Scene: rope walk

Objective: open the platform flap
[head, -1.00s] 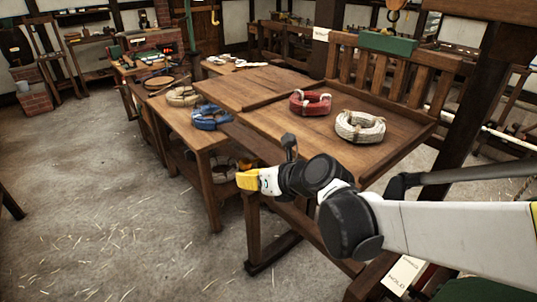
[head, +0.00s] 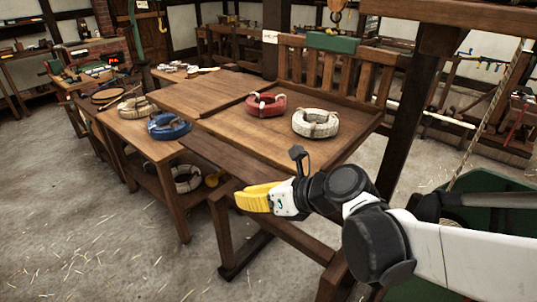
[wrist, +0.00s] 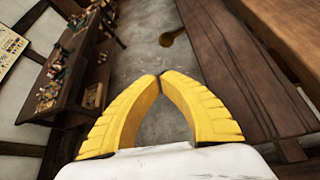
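The wooden platform (head: 255,128) stands in the middle of the head view, with a slatted back rail. A flat wooden panel (head: 195,92) lies at its left end, its edge a little above the platform's surface. A long darker board (head: 235,160) runs along the front edge. I cannot tell for sure which of these is the flap. My gripper (head: 243,198) has yellow fingers and is just in front of the dark board, apart from the panel. In the wrist view the fingertips (wrist: 160,76) meet with nothing between them; a dark plank surface (wrist: 235,75) is to their right.
A red rope coil (head: 266,105) and a white rope coil (head: 316,122) lie on the platform. A blue coil (head: 169,126) lies on the bench (head: 150,147) at left. A dark post (head: 405,120) stands at right. The floor at left (head: 80,230) is clear.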

